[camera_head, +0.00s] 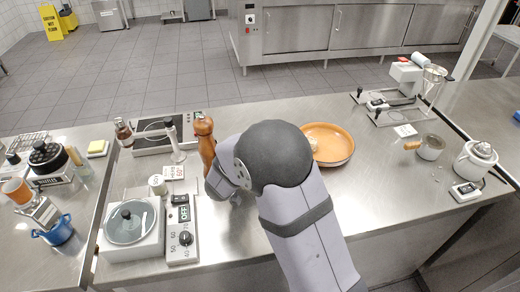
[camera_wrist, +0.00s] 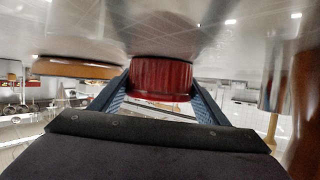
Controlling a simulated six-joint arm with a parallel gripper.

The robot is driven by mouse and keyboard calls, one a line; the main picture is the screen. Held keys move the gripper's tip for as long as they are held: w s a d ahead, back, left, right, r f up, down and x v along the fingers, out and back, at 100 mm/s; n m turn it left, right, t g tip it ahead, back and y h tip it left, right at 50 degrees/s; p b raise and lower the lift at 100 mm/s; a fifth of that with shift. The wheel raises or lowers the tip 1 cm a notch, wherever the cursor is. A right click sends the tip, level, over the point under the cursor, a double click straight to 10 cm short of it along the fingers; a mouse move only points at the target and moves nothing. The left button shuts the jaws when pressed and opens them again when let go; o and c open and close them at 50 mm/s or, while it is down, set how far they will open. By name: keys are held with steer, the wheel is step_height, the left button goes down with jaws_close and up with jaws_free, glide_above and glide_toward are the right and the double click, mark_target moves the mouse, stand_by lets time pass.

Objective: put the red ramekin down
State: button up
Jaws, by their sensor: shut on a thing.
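The red ramekin (camera_wrist: 160,76) has a ribbed wall and sits between the two fingers of my gripper (camera_wrist: 160,88) in the wrist view, which looks upside down. My gripper is shut on it. The steel counter (camera_wrist: 225,35) fills the top of that view, with a reddish reflection meeting the ramekin. The ramekin is at or very near the counter surface; I cannot tell whether it touches. In the head view my arm hides both the ramekin and the gripper over the middle of the counter (camera_head: 390,210).
An orange pan (camera_head: 330,142) stands just right of my arm and a brown pepper mill (camera_head: 205,145) close on its left.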

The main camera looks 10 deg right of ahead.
steer(key=o, duration=1.2)
steer(key=shift+r, duration=0.15)
steer(key=v, duration=1.1)
steer(key=shift+w, duration=0.1)
steer(key=shift+o, duration=0.4)
steer(key=shift+s+a+r, duration=0.1)
steer(key=shift+s+a, duration=0.2)
steer(key=shift+s, duration=0.15)
